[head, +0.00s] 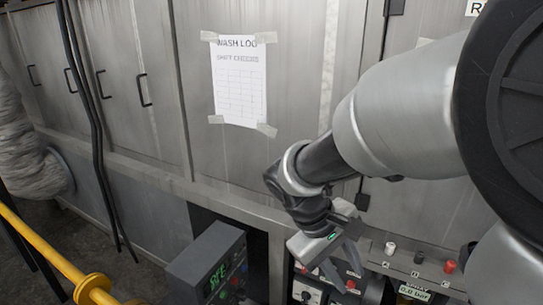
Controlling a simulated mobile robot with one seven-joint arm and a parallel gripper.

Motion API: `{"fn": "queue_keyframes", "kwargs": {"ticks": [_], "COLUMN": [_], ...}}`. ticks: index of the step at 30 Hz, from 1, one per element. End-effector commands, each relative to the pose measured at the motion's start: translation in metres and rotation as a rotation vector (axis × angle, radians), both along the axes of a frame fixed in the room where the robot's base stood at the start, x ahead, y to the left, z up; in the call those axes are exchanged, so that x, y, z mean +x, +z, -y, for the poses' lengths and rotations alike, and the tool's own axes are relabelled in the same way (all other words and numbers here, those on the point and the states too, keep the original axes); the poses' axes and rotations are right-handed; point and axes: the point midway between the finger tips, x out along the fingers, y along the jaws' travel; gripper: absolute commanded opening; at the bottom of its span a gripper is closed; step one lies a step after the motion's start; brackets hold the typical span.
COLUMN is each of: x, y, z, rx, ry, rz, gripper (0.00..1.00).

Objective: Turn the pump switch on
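In the head view, a low control panel (311,290) with a dial and small coloured buttons is at the bottom middle, partly behind my gripper and cut off by the frame edge. I cannot tell which control is the pump switch. My gripper (343,266) points down in front of and above this panel. Its fingers are partly hidden and foreshortened, so I cannot tell whether they are open or shut. Nothing held shows. Contact with the panel cannot be made out.
A ledge right of my gripper carries white (390,248), black (419,257) and red (450,267) knobs. A pressure display (414,293) reads 0.0 bar. A box with a green display (216,280) stands left. A yellow rail (45,250) crosses the lower left. Metal cabinets (145,90) fill the back.

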Motion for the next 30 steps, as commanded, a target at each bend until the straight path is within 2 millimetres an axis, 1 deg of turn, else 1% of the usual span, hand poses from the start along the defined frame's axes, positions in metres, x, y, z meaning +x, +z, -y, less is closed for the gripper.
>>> {"fn": "queue_keyframes", "kwargs": {"ticks": [1,3,5,10,14,17,18,20,21,24,27,30], "x": [0.009,0.023,0.035,0.068,0.09,0.103,0.107,0.112,0.113,0.113,0.11,0.105], "y": [-0.011,-0.025,-0.038,-0.079,-0.115,-0.146,-0.16,-0.181,-0.195,-0.231,-0.262,-0.284], "z": [-0.003,-0.004,-0.007,-0.021,-0.039,-0.056,-0.063,-0.075,-0.082,-0.099,-0.112,-0.12], "rx": [-0.075,-0.18,-0.269,-0.533,-0.739,-0.896,-0.959,-1.051,-1.112,-1.249,-1.356,-1.426], "ry": [0.059,0.138,0.211,0.429,0.613,0.764,0.828,0.925,0.99,1.149,1.283,1.379], "rz": [-0.063,-0.128,-0.177,-0.293,-0.353,-0.385,-0.393,-0.4,-0.403,-0.4,-0.39,-0.378], "gripper": [0.3,0.3,0.3,0.3,0.3,0.3,0.3,0.3,0.3,0.3,0.3,0.3]}}
